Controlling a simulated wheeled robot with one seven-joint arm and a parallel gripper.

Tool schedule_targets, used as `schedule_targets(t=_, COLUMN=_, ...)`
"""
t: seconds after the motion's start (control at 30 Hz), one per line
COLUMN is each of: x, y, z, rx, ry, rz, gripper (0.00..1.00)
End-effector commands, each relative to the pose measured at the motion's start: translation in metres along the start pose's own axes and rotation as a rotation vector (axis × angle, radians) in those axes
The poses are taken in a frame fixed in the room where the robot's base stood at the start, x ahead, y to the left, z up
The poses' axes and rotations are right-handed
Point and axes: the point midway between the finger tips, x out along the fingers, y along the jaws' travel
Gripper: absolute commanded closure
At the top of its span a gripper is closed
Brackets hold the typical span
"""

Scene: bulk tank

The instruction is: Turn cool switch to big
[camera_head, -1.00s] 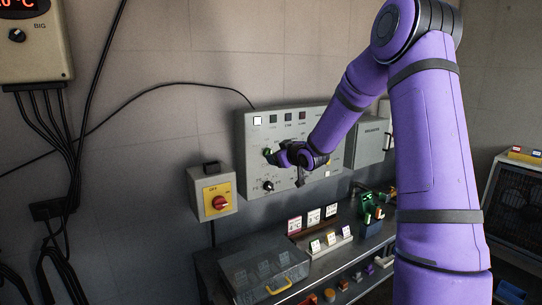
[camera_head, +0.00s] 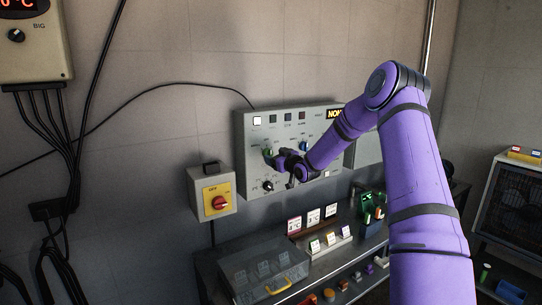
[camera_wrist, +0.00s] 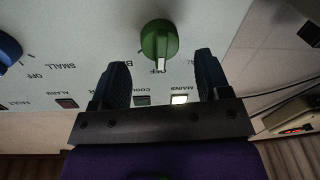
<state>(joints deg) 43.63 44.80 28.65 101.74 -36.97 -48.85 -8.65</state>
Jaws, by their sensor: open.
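A green knob (camera_wrist: 158,42) sits on the grey control panel and also shows in the head view (camera_head: 268,153). In the wrist view its white pointer mark lies toward an upside-down OFF label, with BIG to the left. A blue knob (camera_wrist: 8,50) stands at the left there, beside OFF and SMALL; it shows in the head view (camera_head: 303,143). Which knob is the cool switch is not clearly readable. My gripper (camera_wrist: 159,70) is open. The green knob lies in the gap between its fingertips in the picture; no contact shows.
The control panel (camera_head: 247,130) has a lit white lamp (camera_head: 257,120), a yellow display (camera_head: 335,113) and a black knob (camera_head: 268,186). A box with a red rotary switch (camera_head: 219,203) is to the left. A bench with a clear-lidded case (camera_head: 262,270) and cards is below.

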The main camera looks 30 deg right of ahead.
Motion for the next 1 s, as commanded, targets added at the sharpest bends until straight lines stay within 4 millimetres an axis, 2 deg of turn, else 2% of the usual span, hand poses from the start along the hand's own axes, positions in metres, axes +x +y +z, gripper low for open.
schedule_targets(t=0.1, x=0.017, y=0.000, z=0.000, rx=0.000, ry=0.000, rz=0.000, gripper=0.30)
schedule_targets(t=0.23, x=0.028, y=0.000, z=0.001, rx=0.000, ry=-0.001, rz=0.000, gripper=0.30)
schedule_targets(t=0.6, x=0.033, y=0.000, z=0.000, rx=-0.001, ry=-0.001, rz=0.000, gripper=0.30)
schedule_targets(t=0.63, x=0.033, y=0.000, z=0.000, rx=-0.001, ry=-0.001, rz=0.000, gripper=0.32)
schedule_targets(t=0.83, x=0.033, y=0.000, z=0.000, rx=-0.001, ry=-0.001, rz=0.000, gripper=0.78)
schedule_targets(t=1.0, x=0.033, y=0.000, z=0.000, rx=0.003, ry=-0.001, rz=0.000, gripper=0.79)
